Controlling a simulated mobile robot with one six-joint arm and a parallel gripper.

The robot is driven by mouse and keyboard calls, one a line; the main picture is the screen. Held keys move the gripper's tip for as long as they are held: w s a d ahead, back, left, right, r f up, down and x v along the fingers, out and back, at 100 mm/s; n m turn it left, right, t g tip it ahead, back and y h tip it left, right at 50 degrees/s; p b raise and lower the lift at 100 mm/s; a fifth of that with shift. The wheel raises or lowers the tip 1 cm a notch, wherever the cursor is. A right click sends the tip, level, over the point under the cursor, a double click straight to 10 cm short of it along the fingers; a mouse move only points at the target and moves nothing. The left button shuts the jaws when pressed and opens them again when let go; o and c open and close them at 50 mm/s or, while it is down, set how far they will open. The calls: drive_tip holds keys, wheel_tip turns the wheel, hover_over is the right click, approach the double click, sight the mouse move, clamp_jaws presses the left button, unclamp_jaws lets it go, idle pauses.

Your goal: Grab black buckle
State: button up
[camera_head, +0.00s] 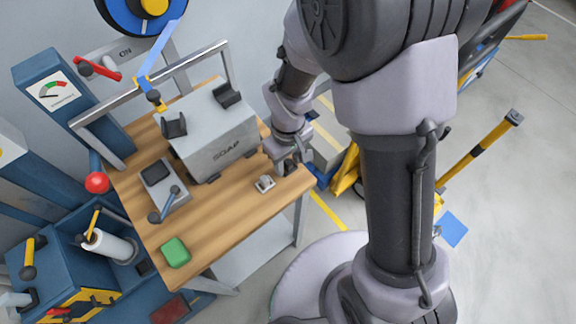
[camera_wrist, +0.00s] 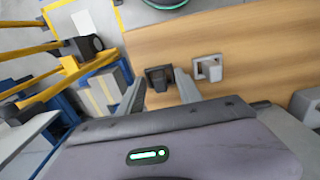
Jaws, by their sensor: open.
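A small black buckle (camera_wrist: 159,77) lies on the wooden table in the wrist view. My gripper (camera_wrist: 159,74) is open, with one finger on each side of the buckle. I cannot tell whether either finger touches it. In the head view my gripper (camera_head: 287,160) is low over the table's right end, and the black buckle is mostly hidden there. A pale grey buckle (camera_wrist: 208,68) lies just right of the fingers in the wrist view; it also shows in the head view (camera_head: 264,183).
The wooden table (camera_head: 222,218) also bears a large grey box marked SOAP (camera_head: 212,137), a grey device with a lever (camera_head: 164,190) and a green block (camera_head: 175,252). The grey box stands close to my gripper. The table's front middle is clear.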

clamp_jaws()
drive_tip(key=shift+r, duration=0.1)
